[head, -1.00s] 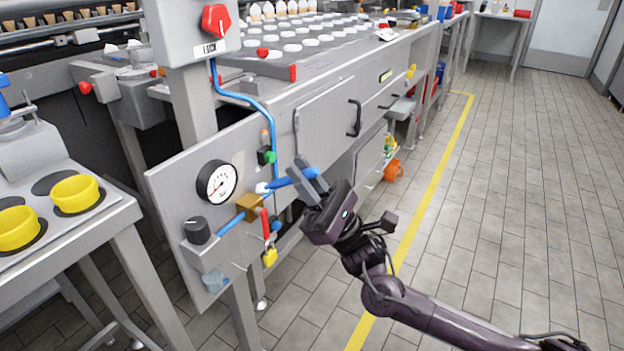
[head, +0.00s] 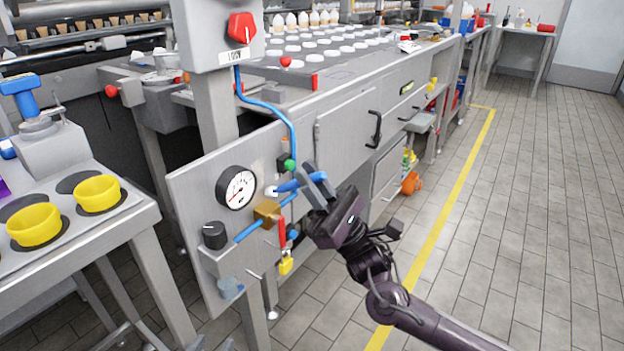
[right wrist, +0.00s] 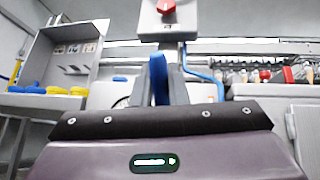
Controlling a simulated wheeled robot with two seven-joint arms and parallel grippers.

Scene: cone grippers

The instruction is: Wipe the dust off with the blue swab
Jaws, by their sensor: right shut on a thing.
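My right gripper (head: 312,187) is shut on the blue swab (head: 288,185). The swab points left, and a white tip (head: 271,190) shows at its far end. It is in front of the grey machine panel (head: 205,180), just right of the round gauge (head: 236,187) and above the brass block (head: 267,213). I cannot tell whether the tip touches anything. In the right wrist view the blue swab (right wrist: 158,80) stands between my fingers. No dust can be made out. My left gripper is not in view.
A blue hose (head: 292,125) runs down beside the swab. A green knob (head: 290,165), a red handle (head: 282,233), a yellow padlock (head: 286,266) and a black knob (head: 214,235) are close by. A side table with yellow cups (head: 97,190) stands left. The floor at right is clear.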

